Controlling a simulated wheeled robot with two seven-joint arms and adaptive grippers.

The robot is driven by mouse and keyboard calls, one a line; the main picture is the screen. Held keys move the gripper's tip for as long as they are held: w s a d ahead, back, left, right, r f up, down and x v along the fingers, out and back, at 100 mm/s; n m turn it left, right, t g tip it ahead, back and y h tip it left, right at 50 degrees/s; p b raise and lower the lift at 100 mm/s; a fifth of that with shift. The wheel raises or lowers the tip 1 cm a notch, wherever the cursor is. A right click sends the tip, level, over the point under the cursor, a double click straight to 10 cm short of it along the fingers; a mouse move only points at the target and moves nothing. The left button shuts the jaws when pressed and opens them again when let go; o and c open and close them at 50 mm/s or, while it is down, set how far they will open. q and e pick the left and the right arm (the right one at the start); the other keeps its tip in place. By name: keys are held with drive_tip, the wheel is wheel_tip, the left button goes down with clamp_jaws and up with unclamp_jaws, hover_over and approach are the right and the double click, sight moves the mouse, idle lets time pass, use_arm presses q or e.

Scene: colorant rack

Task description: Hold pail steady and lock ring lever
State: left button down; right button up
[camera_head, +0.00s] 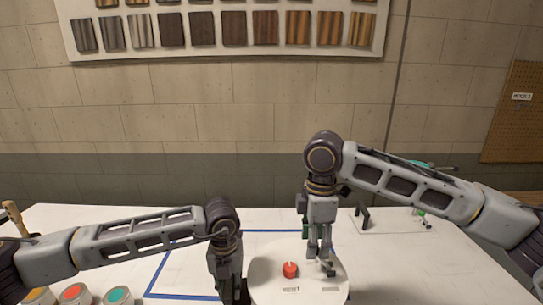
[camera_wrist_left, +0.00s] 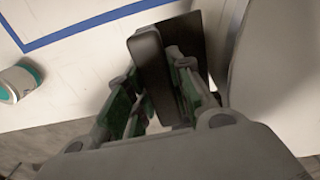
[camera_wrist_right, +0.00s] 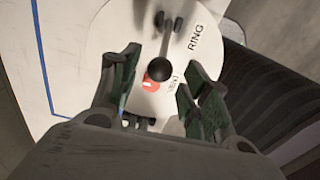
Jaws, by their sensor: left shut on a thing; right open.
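The white pail (camera_head: 262,284) stands at the table's front, its round lid on top. It also shows at the right of the left wrist view (camera_wrist_left: 275,60). The lid carries a red cap (camera_head: 290,269), and the right wrist view shows a "RING" label (camera_wrist_right: 195,38) beside a black two-knobbed part (camera_wrist_right: 168,21). A black ball knob (camera_wrist_right: 158,69) shows between my right fingers. My right gripper (camera_head: 320,262) is open, pointing down over the lid; contact is unclear. My left gripper (camera_wrist_left: 165,85) is shut on a black upright grip (camera_wrist_left: 150,60) beside the pail's wall.
Blue tape (camera_head: 160,275) marks a rectangle on the white table. Several small cans with coloured lids (camera_head: 118,296) stand front left. A pale tray (camera_head: 385,222) with a black bracket lies back right. The table's right side is mostly clear.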

drive_tip(key=shift+f, duration=1.85)
clamp_jaws()
drive_tip(key=shift+d+r, duration=0.1)
